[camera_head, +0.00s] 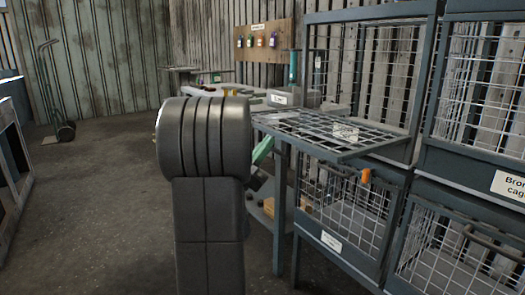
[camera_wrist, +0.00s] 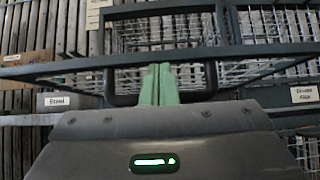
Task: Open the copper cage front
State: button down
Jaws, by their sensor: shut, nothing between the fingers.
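A mesh cage front (camera_head: 340,148) stands out nearly level from the upper left cage, whose opening (camera_head: 352,85) shows behind it. A pale label on this front is unreadable, so I cannot confirm it is the copper one. My gripper (camera_head: 263,150) is at the panel's left end, mostly hidden behind my grey arm. In the wrist view my green gripper fingers (camera_wrist: 157,84) are together and empty. They overlap a dark frame bar (camera_wrist: 245,52) and lie within the outline of a dark handle (camera_wrist: 210,82); contact cannot be told.
A cage labelled as bronze (camera_head: 508,187) is at the right. A lower cage with a closed mesh front (camera_head: 345,215) is below the raised panel. A small orange item (camera_head: 366,175) is beneath the panel's edge. A workbench is behind.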

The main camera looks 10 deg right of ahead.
aim_at(264, 128)
notch_tip(264, 128, up, 5)
jog(key=y+p, duration=0.2)
jog(key=p, duration=0.6)
jog(key=shift+r+g+y, duration=0.15)
jog(key=shift+g+y, duration=0.15)
jog(key=shift+g, duration=0.1)
jog(key=shift+f, duration=0.2)
